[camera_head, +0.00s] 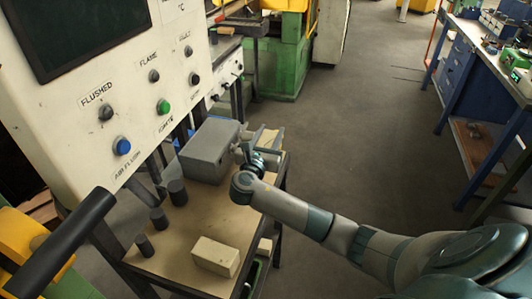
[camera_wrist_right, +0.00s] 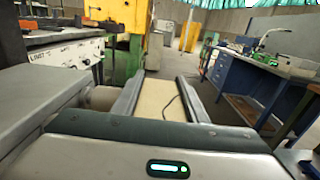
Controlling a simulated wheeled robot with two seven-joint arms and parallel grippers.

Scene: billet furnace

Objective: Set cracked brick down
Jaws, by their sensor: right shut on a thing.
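The cracked brick (camera_wrist_right: 155,97) is cream, with a dark crack line along its face, and lies between the two fingers of my right gripper (camera_wrist_right: 167,82) in the right wrist view. In the head view my right gripper (camera_head: 268,140) is shut on this brick (camera_head: 268,143) at the far right corner of the small table (camera_head: 232,222), just right of the grey box. The fingers partly hide the brick, and I cannot tell whether it touches the tabletop. My left gripper is not in view.
A grey box (camera_head: 208,150) stands close left of the gripper. Several dark cylinders (camera_head: 177,192) line the table's left side, and a cream brick (camera_head: 215,256) lies at its near edge. A control panel (camera_head: 130,90) rises on the left. The floor right of the table is clear.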

